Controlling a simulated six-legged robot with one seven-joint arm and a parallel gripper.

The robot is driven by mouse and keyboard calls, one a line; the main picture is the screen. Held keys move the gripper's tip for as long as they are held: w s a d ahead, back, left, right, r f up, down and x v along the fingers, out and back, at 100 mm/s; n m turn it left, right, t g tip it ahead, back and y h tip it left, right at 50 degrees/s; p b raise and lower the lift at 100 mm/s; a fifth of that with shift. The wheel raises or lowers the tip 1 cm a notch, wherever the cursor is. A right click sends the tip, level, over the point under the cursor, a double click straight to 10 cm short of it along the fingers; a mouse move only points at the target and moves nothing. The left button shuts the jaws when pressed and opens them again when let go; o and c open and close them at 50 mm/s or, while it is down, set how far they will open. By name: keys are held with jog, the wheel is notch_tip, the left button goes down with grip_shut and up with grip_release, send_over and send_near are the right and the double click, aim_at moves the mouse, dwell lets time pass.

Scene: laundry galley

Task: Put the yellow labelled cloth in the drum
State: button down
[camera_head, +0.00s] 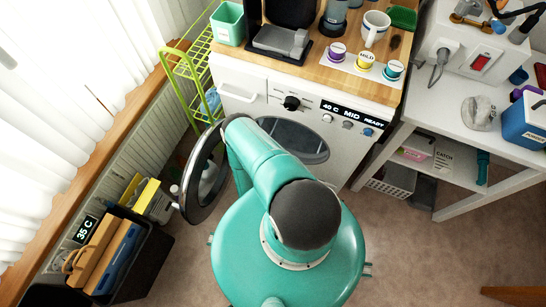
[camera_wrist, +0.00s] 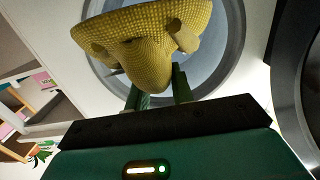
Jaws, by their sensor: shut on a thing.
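The yellow cloth (camera_wrist: 145,40) hangs in folds at the top of the wrist view. My gripper (camera_wrist: 160,88) is shut on it, its two green fingers reaching into the cloth's lower edge. Behind the cloth is the round drum opening (camera_wrist: 232,55) of the white washing machine, partly covered by the cloth. I cannot tell whether the cloth is past the rim. In the head view the washer (camera_head: 240,87) has its dark drum opening (camera_head: 305,143) partly behind my arm; my gripper and the cloth are hidden there. No label on the cloth can be read.
The round washer door (camera_head: 187,190) stands open on the left; its dark rim (camera_wrist: 300,70) is close at the right in the wrist view. A green wire rack (camera_head: 185,75) and black bin (camera_head: 150,250) stand left. A white table (camera_head: 455,125) stands right.

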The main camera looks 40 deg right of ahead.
jog(key=shift+f+x, duration=0.7)
jog(key=shift+x, duration=3.6)
jog(key=shift+f+x, duration=0.7)
jog(key=shift+x, duration=3.6)
jog(key=shift+f+x, duration=0.7)
jog(key=shift+x, duration=3.55)
jog(key=shift+a, duration=0.1)
jog(key=c, duration=0.6)
grip_release()
jog(key=shift+a, duration=0.15)
